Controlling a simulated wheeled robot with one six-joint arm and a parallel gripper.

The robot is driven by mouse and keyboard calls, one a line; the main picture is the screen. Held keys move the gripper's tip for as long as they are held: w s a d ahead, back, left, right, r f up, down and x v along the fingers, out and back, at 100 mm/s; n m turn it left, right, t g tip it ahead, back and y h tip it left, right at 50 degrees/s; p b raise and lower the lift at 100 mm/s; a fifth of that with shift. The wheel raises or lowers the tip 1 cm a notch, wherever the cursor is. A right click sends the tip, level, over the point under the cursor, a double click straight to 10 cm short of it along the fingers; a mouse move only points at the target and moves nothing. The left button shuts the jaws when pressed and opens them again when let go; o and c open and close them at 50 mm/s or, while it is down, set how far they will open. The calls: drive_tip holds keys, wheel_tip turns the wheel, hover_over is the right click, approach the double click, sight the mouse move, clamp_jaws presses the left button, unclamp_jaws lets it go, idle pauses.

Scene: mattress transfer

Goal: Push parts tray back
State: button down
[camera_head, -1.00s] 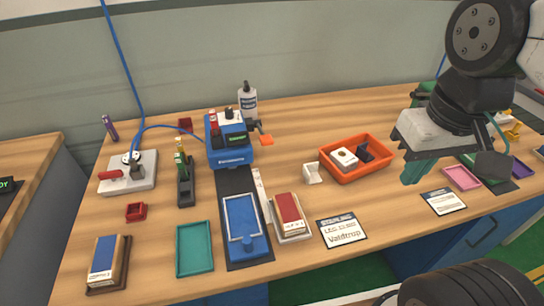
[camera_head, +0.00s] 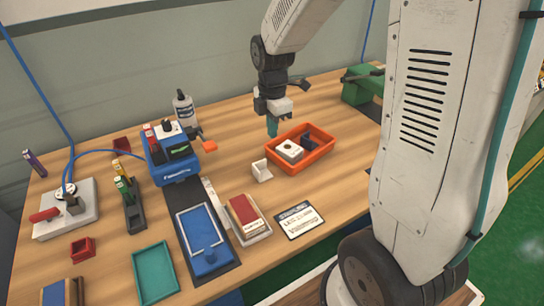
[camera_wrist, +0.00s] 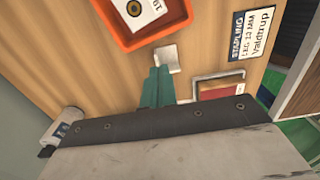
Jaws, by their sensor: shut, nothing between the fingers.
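The orange parts tray (camera_head: 325,150) lies on the wooden bench, right of a small white bracket (camera_head: 262,172). It holds a white box (camera_head: 289,150) and a dark part. The tray also shows in the wrist view (camera_wrist: 133,42), cut off by the top edge. My gripper (camera_head: 271,129) has its teal fingers together and empty, pointing down by the tray's far-left corner in the head view. In the wrist view my fingers (camera_wrist: 158,75) appear just below the white bracket (camera_wrist: 168,58). Whether they touch the tray or bench I cannot tell.
A red-topped block (camera_head: 244,212) and a label card (camera_head: 299,220) lie in front of the tray. A blue stapler-like machine (camera_head: 170,160) and a bottle (camera_head: 184,108) stand to the left.

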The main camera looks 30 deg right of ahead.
sight(277, 163)
drive_tip(key=shift+n, duration=0.6)
drive_tip(key=f, duration=0.7)
drive_tip(key=w+f, duration=0.1)
drive_tip(key=f, duration=0.3)
drive_tip(key=shift+d+f, duration=0.2)
drive_tip(key=shift+f, duration=0.1)
drive_tip(key=shift+d, duration=0.1)
drive_tip(key=shift+w+d, duration=0.15)
drive_tip(key=shift+d, duration=0.85)
